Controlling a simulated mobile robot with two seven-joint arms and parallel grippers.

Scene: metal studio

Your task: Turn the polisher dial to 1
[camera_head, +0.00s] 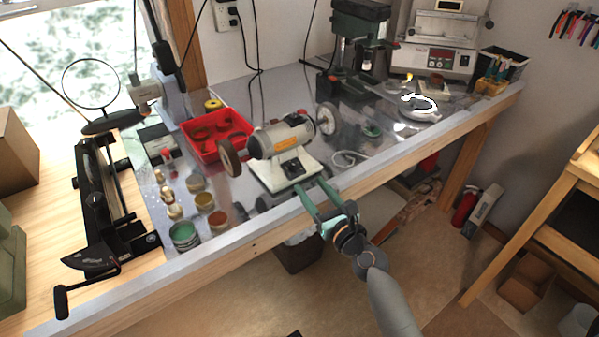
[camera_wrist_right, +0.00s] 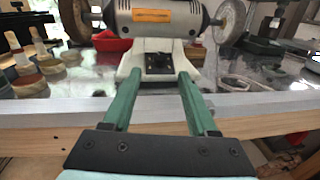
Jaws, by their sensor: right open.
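The polisher (camera_head: 283,140) stands on the metal-topped bench, with a grey body, an orange label and a wheel at each end. Its dial (camera_head: 291,168) is a small dark part on the front of the white base; in the right wrist view the dial (camera_wrist_right: 159,62) shows between my fingers, too small to read its setting. My right gripper (camera_head: 314,192) is open and empty, its green fingers pointing at the front of the base. In the right wrist view the right gripper (camera_wrist_right: 155,82) has its fingers on either side of the dial, apparently short of it. My left gripper is not in view.
A red tray (camera_head: 216,134) and several small jars (camera_head: 204,201) stand left of the polisher. A drill press (camera_head: 355,45) and a grey machine (camera_head: 437,45) are at the back right. The bench's wooden front edge (camera_head: 255,246) runs below my right gripper.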

